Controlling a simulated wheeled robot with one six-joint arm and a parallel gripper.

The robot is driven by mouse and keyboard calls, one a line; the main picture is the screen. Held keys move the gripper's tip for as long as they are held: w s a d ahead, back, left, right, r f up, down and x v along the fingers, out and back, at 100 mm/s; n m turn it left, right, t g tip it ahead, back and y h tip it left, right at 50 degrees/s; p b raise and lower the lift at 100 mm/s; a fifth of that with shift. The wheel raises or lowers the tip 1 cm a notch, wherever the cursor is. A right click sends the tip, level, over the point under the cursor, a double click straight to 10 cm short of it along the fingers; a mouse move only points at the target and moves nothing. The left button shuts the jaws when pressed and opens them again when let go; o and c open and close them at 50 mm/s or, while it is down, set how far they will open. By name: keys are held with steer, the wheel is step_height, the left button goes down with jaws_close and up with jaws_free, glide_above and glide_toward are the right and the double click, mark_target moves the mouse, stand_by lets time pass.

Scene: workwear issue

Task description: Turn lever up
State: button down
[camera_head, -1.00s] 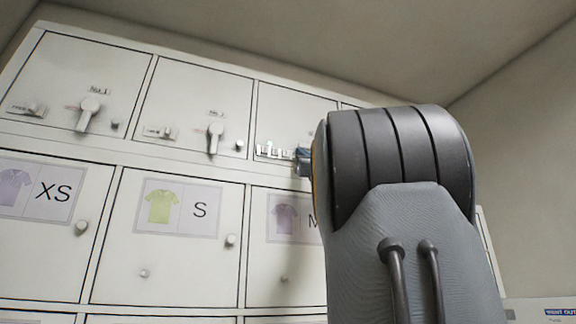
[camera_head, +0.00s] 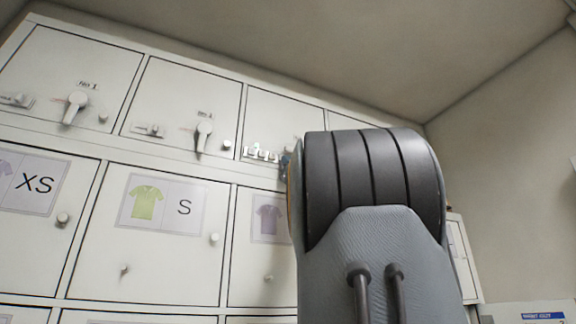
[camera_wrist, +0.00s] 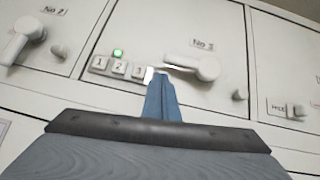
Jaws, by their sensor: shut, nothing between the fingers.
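In the wrist view the No 3 lever (camera_wrist: 207,68) has a round grey hub with its handle stretched out to the left, roughly level. My gripper (camera_wrist: 160,85) is shut and empty, its blue fingers just below and left of the handle, by the keypad. Whether they touch the handle or keypad I cannot tell. The keypad (camera_wrist: 100,64) has numbered buttons, the right end partly hidden by the fingers. A green light (camera_wrist: 117,53) glows above it. In the head view my arm hides the No 3 lever.
The No 2 lever (camera_head: 203,133) and No 1 lever (camera_head: 76,104) hang downward on neighbouring white doors. Below are doors with size cards, such as S (camera_head: 166,203), and round knobs. A small sliding latch (camera_wrist: 290,110) is at the right in the wrist view.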

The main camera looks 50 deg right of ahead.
steer(key=w+b+v, duration=0.1)
steer(key=b+v, duration=0.5)
steer(key=v, duration=0.5)
steer(key=shift+a+f+b, duration=0.25)
steer(key=shift+f+b, duration=0.1)
